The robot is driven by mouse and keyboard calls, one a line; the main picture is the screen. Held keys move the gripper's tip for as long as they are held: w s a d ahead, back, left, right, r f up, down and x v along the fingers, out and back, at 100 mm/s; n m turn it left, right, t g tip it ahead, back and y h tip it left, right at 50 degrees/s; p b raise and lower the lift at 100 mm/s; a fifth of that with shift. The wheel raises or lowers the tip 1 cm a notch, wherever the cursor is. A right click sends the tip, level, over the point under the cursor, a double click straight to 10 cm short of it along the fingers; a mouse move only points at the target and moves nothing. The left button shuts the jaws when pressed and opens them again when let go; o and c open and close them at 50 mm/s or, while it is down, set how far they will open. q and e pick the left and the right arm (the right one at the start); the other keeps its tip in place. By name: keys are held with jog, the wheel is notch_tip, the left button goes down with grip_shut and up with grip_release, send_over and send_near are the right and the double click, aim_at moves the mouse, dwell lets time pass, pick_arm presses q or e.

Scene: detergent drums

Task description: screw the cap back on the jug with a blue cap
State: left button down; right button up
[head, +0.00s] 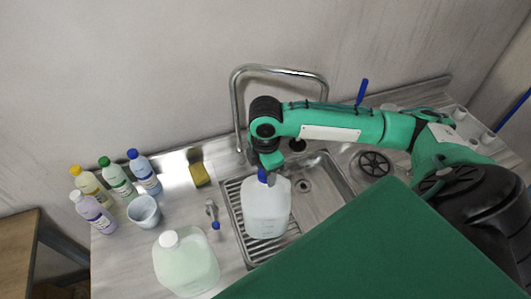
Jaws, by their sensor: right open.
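The jug with a blue cap (266,212) is a translucent white jug that stands upright at the sink, near the drainer. A bit of blue (263,175) shows at its neck, right under my right gripper. My right gripper (271,161) points down over the jug's top; its arm comes in from the right. Its jaws are open, and the fingers are mostly hidden by the wrist. I cannot tell whether they touch the cap or how the cap sits on the neck. My left gripper is not in view.
A white-capped jug (185,264), a pale cup (144,211) and several coloured bottles (118,180) stand on the left. A yellow sponge (200,174) lies behind. A curved tap (237,95) rises behind the sink (326,183). A small blue-tipped object (212,211) is left of the jug.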

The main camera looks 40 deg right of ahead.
jog(key=n, duration=0.5)
jog(key=shift+n, duration=0.4)
jog(key=c, duration=0.8)
jog(key=shift+f, duration=0.1)
jog(key=shift+c, duration=0.2)
jog(key=m, duration=0.4)
jog(key=shift+m, duration=0.9)
